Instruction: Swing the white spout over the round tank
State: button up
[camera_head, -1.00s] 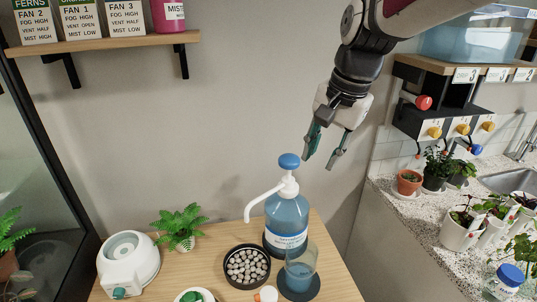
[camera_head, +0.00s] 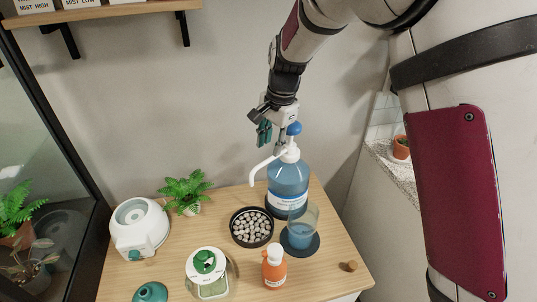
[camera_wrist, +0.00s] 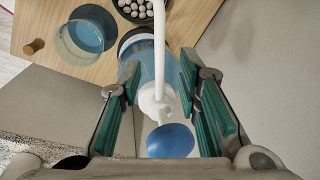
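The white spout (camera_head: 265,166) tops a large blue bottle (camera_head: 288,185) with a blue knob (camera_head: 294,129). It points left in the head view, its bent tip beside the bottle. A round clear vessel with blue liquid (camera_head: 302,228) stands in front of the bottle; the spout tip is not over it. Whether this is the round tank I cannot tell. My gripper (camera_head: 271,138) is at the pump head. In the wrist view, the open fingers are on either side of the spout (camera_wrist: 159,45) and blue knob (camera_wrist: 170,141), with visible gaps. The vessel (camera_wrist: 86,34) shows at upper left.
A round black tray of pebbles (camera_head: 251,227) sits left of the vessel. A white round-topped appliance (camera_head: 138,228), a small fern (camera_head: 186,190), a green-lidded jar (camera_head: 208,272) and an orange bottle (camera_head: 274,267) stand on the wooden table (camera_head: 333,262). A shelf (camera_head: 100,12) hangs above left.

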aim_at(268, 160)
jog(key=shift+w+a+f, duration=0.1)
jog(key=shift+f, duration=0.75)
jog(key=shift+w+a+f, duration=0.15)
jog(key=shift+f, duration=0.75)
jog(key=shift+w+a+f, duration=0.1)
jog(key=shift+f, duration=0.75)
grip_shut()
